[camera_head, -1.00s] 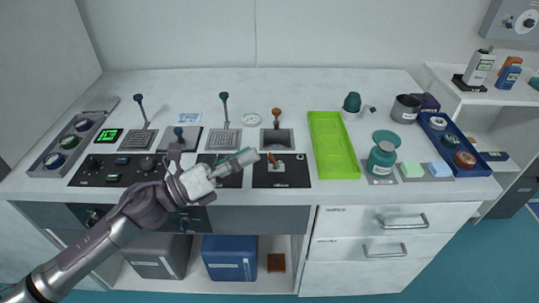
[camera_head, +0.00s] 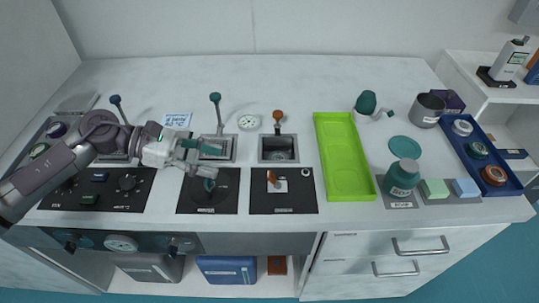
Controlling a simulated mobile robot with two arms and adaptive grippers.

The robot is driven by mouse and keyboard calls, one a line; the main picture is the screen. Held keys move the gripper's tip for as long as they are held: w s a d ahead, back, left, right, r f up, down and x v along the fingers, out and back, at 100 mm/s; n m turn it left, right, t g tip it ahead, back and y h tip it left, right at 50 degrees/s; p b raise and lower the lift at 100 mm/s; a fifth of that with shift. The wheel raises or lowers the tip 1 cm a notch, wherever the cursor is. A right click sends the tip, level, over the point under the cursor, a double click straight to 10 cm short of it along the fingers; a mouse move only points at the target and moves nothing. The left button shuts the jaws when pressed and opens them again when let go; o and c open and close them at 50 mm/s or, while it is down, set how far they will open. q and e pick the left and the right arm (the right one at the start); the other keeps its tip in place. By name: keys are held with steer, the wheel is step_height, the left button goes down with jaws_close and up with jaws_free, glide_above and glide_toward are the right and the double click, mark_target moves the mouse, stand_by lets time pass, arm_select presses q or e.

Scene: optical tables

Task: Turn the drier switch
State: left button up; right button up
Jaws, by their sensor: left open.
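A black panel (camera_head: 257,202) at the counter's front holds a switch with a short orange-brown lever (camera_head: 272,177) on a pale plate. To its left, another black panel (camera_head: 224,201) carries a dark knob with a teal lever (camera_head: 209,185). The panel labels are too small to read surely, so I cannot tell which switch is the drier's. My left gripper (camera_head: 214,160) is open and empty, above the rear edge of the teal-lever panel and left of the orange-brown lever. It partly covers a metal grate behind. My right gripper is not in view.
Upright levers stand behind the panels: a teal one (camera_head: 216,112) by the grate and an orange one (camera_head: 278,118) at a small sink (camera_head: 279,148). A lime-green tray (camera_head: 350,193) lies to the right. A teal jar (camera_head: 402,176) stands beyond it.

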arm_select(q)
steer(key=shift+w+d, duration=0.1)
steer(key=shift+d, duration=0.05)
steer(key=p, duration=0.2)
glide_toward(270, 173)
steer(key=shift+s+x, duration=0.2)
steer(key=shift+x, duration=1)
steer(key=x, duration=0.2)
steer(key=p+x, duration=0.1)
steer(key=x, duration=0.4)
steer(key=shift+w+f, duration=0.1)
steer(key=shift+f, duration=0.15)
steer(key=shift+d+f, duration=0.2)
steer(key=shift+d, duration=0.1)
steer(key=shift+c, duration=0.2)
jaws_close()
steer(key=shift+p, duration=0.35)
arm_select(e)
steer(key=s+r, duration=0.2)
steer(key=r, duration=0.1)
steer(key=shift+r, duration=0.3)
